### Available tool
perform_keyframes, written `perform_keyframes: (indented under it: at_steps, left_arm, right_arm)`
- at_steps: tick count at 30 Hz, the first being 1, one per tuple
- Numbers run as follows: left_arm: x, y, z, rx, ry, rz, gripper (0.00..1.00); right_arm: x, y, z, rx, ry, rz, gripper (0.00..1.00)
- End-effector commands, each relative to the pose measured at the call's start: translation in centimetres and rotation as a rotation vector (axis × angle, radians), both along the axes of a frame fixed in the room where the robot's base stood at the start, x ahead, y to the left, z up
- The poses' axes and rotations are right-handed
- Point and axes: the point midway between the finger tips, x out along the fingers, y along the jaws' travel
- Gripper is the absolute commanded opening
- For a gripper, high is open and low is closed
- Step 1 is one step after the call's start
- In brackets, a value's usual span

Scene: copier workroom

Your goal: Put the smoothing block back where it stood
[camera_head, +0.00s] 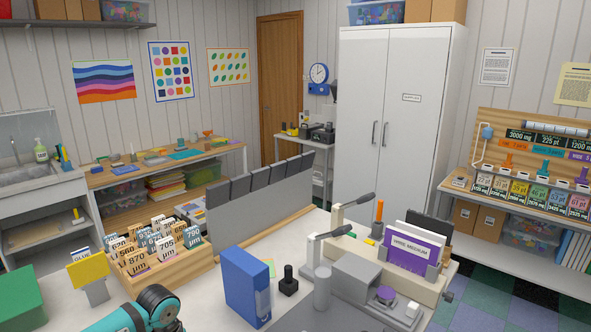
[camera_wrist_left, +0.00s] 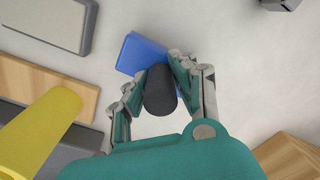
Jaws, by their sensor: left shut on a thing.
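In the left wrist view my left gripper (camera_wrist_left: 155,85) is shut on a dark grey, cylinder-like thing, the smoothing block (camera_wrist_left: 160,95) as far as I can tell. Its rounded end faces the camera and its far end is hidden. A blue thing (camera_wrist_left: 135,52) shows behind the fingers; I cannot tell whether it touches the held thing. In the head view my teal left arm comes in at the bottom left, with its gripper out of sight. My right gripper is in neither view.
A blue upright box (camera_head: 247,288) and a black knobbed thing (camera_head: 289,282) stand on the pale table. The wooden card tray (camera_head: 160,277) and a yellow piece on a grey stand (camera_head: 88,268) are at left. A grey press (camera_head: 365,285) is at right.

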Motion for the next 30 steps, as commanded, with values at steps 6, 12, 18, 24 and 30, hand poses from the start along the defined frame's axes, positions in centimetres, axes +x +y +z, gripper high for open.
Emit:
perform_keyframes:
  at_steps: [6, 12, 18, 24, 30]
  left_arm:
    - [0.03, 0.01, -0.62, 0.0, -0.001, 0.0, 0.0]
    - [0.03, 0.01, -0.63, 0.0, -0.001, 0.0, 0.0]
    - [0.02, -0.01, -0.74, 0.0, 0.0, 0.0, 0.0]
    - [0.02, -0.04, -1.11, -0.001, 0.0, 0.0, 0.0]
    - [0.02, -0.03, -1.2, -0.001, -0.001, 0.0, 0.44]
  right_arm:
    - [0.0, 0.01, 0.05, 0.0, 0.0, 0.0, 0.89]
    - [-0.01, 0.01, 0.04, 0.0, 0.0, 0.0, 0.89]
    - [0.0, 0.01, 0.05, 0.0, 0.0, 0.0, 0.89]
    - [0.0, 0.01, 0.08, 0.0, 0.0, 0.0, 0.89]
    - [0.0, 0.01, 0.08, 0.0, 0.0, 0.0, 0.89]
